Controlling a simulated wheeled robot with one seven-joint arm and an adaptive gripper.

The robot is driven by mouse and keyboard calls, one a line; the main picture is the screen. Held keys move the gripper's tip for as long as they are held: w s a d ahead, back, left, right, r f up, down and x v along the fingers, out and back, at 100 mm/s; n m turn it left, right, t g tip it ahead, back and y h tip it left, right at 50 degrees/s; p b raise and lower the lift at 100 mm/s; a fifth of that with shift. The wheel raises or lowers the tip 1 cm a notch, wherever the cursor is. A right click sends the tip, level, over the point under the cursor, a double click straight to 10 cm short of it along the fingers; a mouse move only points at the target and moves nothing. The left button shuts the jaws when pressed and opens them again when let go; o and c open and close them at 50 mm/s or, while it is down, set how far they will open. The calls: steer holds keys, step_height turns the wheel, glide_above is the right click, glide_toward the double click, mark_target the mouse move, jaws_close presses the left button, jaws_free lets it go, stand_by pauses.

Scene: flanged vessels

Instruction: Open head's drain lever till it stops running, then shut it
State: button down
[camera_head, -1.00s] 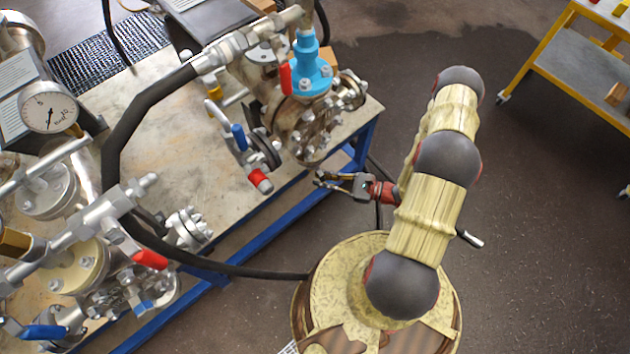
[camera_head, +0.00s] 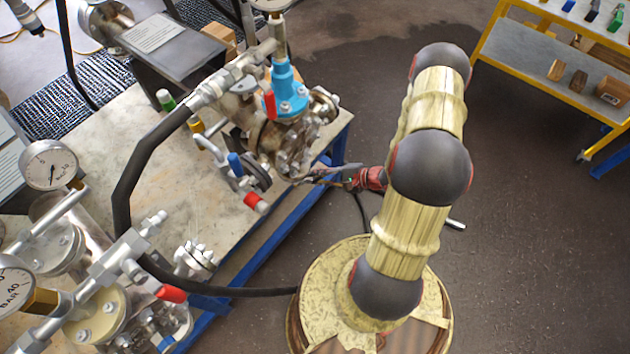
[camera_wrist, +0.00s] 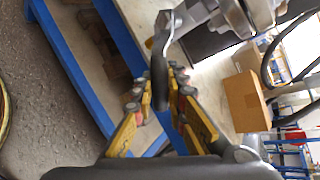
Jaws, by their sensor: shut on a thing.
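A flanged metal vessel (camera_head: 275,140) with a blue head fitting (camera_head: 287,90) stands at the bench's right end. My gripper (camera_head: 304,180) is beside its lower right side. In the wrist view my gripper (camera_wrist: 160,84) is shut on a dark lever (camera_wrist: 159,72), which lies between the two yellow-and-black fingers. The lever joins bright metal valve parts (camera_wrist: 235,14) at the top. In the head view the lever is too small and covered to make out. Whether anything runs from the drain cannot be seen.
A red-tipped handle (camera_head: 255,202) and a blue-tipped handle (camera_head: 236,164) are left of my gripper. A black hose (camera_head: 128,185) crosses the bench (camera_head: 160,135). Another vessel assembly (camera_head: 100,290) stands at lower left. A yellow-framed cart (camera_head: 525,60) is far right. The floor between is clear.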

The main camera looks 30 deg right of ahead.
steer(key=r+n+h+b, duration=0.2)
steer(key=shift+w+d+r+h, duration=0.1)
steer(key=shift+w+d+h, duration=0.05)
steer(key=shift+d+h, duration=0.2)
steer(key=shift+d+r+n+t+h+b, duration=0.1)
steer(key=shift+r+n+t+h+b, duration=0.45)
steer(key=shift+b, duration=0.6)
steer(key=shift+r+n, duration=0.2)
steer(key=shift+n, duration=0.05)
steer(key=c, duration=1.8)
jaws_free()
steer(key=shift+o, duration=0.2)
steer(key=shift+r, duration=0.1)
steer(key=v, duration=1.2)
steer(key=shift+w, duration=0.1)
